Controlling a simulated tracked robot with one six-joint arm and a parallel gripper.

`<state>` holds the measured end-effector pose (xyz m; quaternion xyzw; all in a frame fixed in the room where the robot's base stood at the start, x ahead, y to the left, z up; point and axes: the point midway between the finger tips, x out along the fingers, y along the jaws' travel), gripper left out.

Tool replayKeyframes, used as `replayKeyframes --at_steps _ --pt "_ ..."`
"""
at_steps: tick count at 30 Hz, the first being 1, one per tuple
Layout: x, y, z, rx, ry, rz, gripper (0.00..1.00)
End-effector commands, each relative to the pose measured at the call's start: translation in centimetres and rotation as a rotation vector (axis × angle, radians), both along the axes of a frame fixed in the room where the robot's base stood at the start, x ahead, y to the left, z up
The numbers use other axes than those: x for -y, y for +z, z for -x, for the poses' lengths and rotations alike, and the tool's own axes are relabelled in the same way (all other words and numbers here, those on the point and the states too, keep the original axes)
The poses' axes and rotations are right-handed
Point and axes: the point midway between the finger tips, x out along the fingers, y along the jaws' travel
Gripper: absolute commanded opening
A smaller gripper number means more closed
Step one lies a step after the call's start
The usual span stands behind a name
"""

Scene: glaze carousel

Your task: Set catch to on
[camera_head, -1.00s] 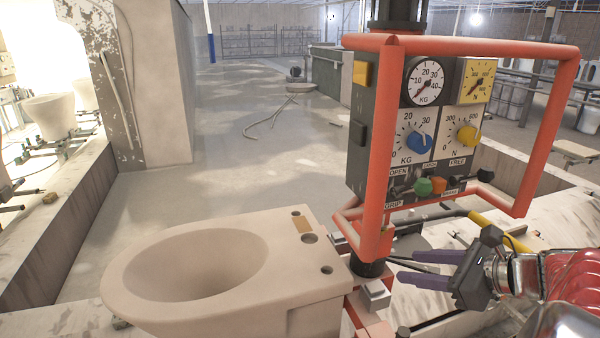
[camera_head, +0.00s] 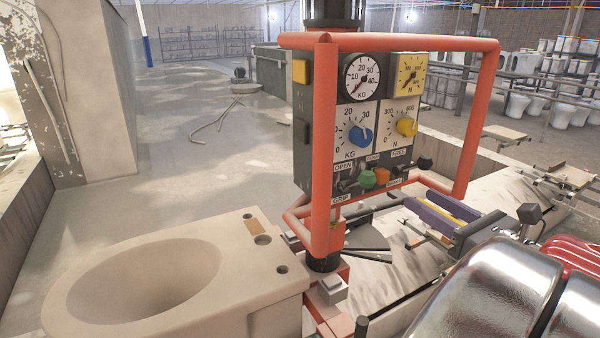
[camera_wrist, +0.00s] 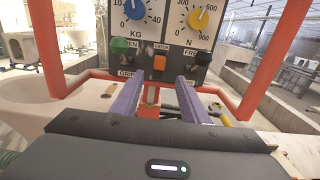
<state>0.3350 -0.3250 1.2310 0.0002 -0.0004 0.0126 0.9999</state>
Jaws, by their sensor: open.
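The catch (camera_wrist: 159,62) is a small orange switch low on the grey control panel (camera_wrist: 152,38), under a label that reads CATCH in the wrist view. In the head view the catch (camera_head: 382,176) sits just right of a green knob. I cannot tell which way it is set. My gripper (camera_wrist: 160,80) is open and empty, its two purple fingers pointing at the panel, below and short of the catch. In the head view my gripper (camera_head: 417,198) is right of the panel's lower edge, apart from it.
A red tube frame (camera_head: 325,150) surrounds the panel. A green-knobbed lever (camera_wrist: 119,45) and a black-knobbed lever (camera_wrist: 204,57) flank the catch. Blue and yellow dials (camera_head: 361,135) (camera_head: 406,127) sit above. A pale toilet bowl (camera_head: 210,265) stands at left.

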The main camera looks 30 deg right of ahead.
Motion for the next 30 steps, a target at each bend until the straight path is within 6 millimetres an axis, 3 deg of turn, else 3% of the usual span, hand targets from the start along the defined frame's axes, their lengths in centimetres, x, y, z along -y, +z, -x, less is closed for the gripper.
replayKeyframes --at_steps 8,30 --pt "-0.2 0.0 -2.1 0.0 0.005 0.001 0.41" --pt "-0.5 0.0 -10.5 -0.001 0.007 0.0 0.41"
